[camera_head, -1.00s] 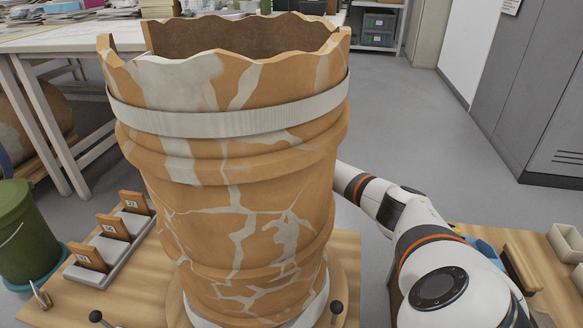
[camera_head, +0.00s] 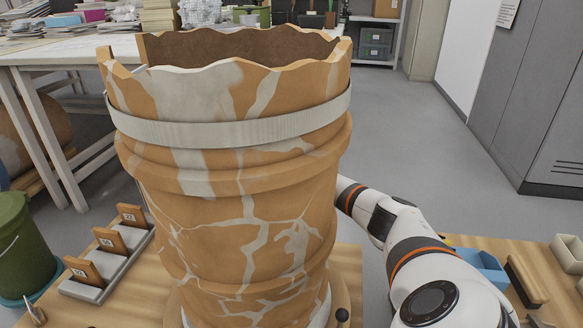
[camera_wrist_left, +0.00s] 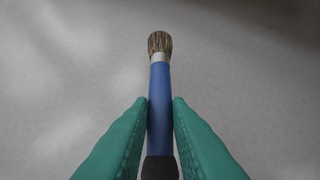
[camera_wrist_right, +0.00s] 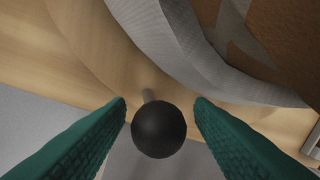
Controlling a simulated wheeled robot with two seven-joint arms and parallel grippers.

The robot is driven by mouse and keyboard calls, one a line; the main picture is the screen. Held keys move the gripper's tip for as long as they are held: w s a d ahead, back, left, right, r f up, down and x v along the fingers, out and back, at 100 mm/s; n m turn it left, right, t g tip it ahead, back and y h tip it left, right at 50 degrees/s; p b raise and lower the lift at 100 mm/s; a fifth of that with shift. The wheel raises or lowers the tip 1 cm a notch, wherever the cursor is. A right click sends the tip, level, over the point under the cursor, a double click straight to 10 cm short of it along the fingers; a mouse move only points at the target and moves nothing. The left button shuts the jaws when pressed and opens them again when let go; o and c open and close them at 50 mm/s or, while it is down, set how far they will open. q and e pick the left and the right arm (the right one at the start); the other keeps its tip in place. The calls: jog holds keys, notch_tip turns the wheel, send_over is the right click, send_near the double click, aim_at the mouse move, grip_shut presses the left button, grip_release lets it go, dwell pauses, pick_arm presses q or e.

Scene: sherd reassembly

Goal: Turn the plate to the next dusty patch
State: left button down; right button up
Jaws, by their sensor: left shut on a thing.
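A large orange vessel (camera_head: 240,215) with pale filled cracks and a grey strap stands upright on a round wooden plate (camera_wrist_right: 90,30), mostly hidden under it in the head view. A black knob (camera_head: 342,315) shows at the plate's lower right. In the right wrist view a black knob (camera_wrist_right: 159,130) on a short rod lies between the fingers of my right gripper (camera_wrist_right: 160,108), which are apart with narrow gaps beside it. The vessel hides this gripper in the head view. My left gripper (camera_wrist_left: 160,105) is shut on a blue-handled brush (camera_wrist_left: 160,85), bristles pointing away.
A grey rack with brown numbered tags (camera_head: 108,240) stands left of the vessel on the bench. A green bucket (camera_head: 22,245) is at far left.

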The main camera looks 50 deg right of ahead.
pick_arm(q)
jog(key=shift+r, duration=0.1)
pick_arm(e)
jog(key=shift+r, duration=0.1)
pick_arm(q)
notch_tip(320, 180, up, 6)
jog(key=p, duration=0.5)
jog(key=shift+f+p, duration=0.2)
jog(key=shift+p, duration=0.15)
jog(key=shift+r, duration=0.25)
pick_arm(e)
notch_tip(320, 180, up, 12)
jog(key=s+d, duration=0.1)
jog(key=shift+s+d+f, duration=0.2)
jog(key=shift+d, duration=0.2)
jog(key=shift+c, duration=0.6)
